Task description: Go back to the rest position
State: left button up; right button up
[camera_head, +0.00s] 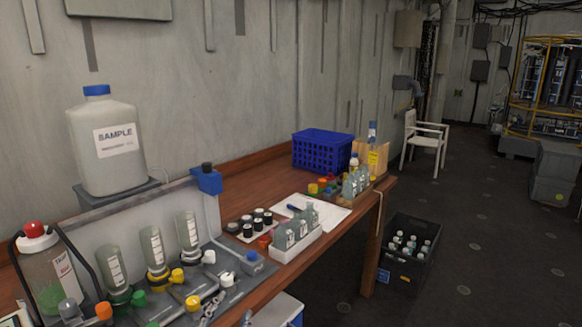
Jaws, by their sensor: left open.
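My left gripper (228,312) shows only in part at the bottom edge of the head view, in front of the near edge of the wooden bench (262,296). Its fingers stand apart and I see nothing between them. The rest of this gripper and its arm are cut off by the frame. My right gripper is not in view.
A grey rack (230,290) with upturned bottles and coloured valves stands close by on the bench. A SAMPLE jug (105,150), a white bottle tray (296,246) and a blue basket (322,150) are farther back.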

pick_arm(q)
jog(key=s+a+f+n+g+y, duration=0.1)
jog(key=s+a+f+n+g, duration=0.15)
jog(key=s+f, duration=0.4)
jog(key=s+a+f+n+g+y, duration=0.1)
jog(key=s+a+f+n+g, duration=0.1)
jog(key=s+a+f+g, duration=0.35)
jog(key=s+f+n+g, duration=0.1)
jog(key=s+f+g, duration=0.3)
jog(key=s, duration=0.5)
jog(key=s+f+n+g, duration=0.1)
jog(key=s+f, duration=0.5)
jog(key=s, duration=0.3)
notch_tip(320, 180, down, 28)
jog(key=s+g, duration=0.1)
jog(key=s, duration=0.2)
jog(key=s+a+f+g, duration=0.1)
jog(key=s+a+f, duration=0.2)
jog(key=s+f, duration=1)
jog(key=s, duration=0.3)
jog(key=shift+f, duration=0.35)
